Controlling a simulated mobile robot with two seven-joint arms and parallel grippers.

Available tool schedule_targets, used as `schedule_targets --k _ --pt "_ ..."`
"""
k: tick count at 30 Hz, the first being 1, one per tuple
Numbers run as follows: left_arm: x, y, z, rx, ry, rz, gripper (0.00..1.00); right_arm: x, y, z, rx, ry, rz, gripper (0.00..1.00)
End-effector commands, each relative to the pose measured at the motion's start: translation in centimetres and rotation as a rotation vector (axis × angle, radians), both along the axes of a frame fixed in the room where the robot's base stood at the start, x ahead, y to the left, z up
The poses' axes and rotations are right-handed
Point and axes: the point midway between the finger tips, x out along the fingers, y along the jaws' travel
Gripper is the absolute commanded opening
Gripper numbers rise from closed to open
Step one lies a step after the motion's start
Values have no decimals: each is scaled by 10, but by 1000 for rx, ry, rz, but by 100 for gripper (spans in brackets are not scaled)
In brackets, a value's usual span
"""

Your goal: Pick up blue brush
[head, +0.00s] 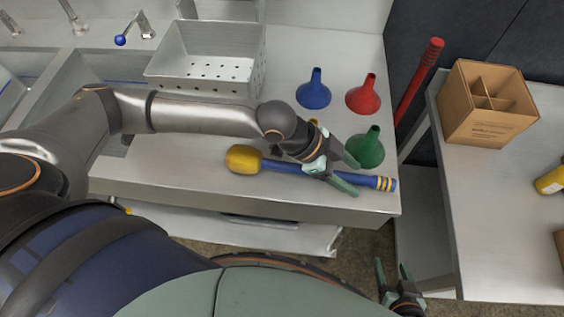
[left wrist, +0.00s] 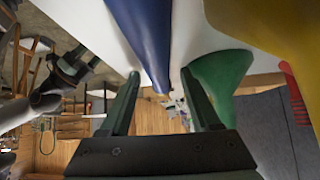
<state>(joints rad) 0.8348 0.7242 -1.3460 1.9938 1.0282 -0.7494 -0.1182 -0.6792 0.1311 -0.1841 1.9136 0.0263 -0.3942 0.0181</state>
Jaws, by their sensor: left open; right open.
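The blue brush lies on the steel counter near its front edge, with a yellow head (head: 243,158) at the left and a blue handle (head: 378,182) with yellow bands at the right end. My left gripper (head: 353,176) is open over the handle, one finger on each side of it. In the left wrist view the blue handle (left wrist: 147,40) runs between the two open fingers (left wrist: 160,95); whether they touch it I cannot tell. My right gripper (head: 391,263) is open and empty, low in the gap between counter and table.
A green funnel (head: 366,147) stands close beside my left gripper. Blue (head: 314,92) and red (head: 363,95) funnels stand behind, and a yellow one is mostly hidden. A perforated steel bin (head: 207,75) is at the back. A cardboard box (head: 488,103) stands on the right table.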

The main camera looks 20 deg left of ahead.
Motion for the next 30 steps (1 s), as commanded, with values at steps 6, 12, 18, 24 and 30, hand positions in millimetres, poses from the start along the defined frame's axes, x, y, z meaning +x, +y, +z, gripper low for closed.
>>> schedule_targets --k 6,12,18,24,30 --pt "0 0 0 0 0 0 57 0 0 0 0 -1 0 67" --pt "0 0 0 0 0 0 34 0 0 0 0 -1 0 67" --pt "0 0 0 0 -1 -1 12 0 0 0 0 -1 0 67" --pt "0 0 0 0 -1 -1 0 1 0 0 0 -1 0 67" --pt "0 0 0 0 -1 -1 0 1 0 0 0 -2 0 67"
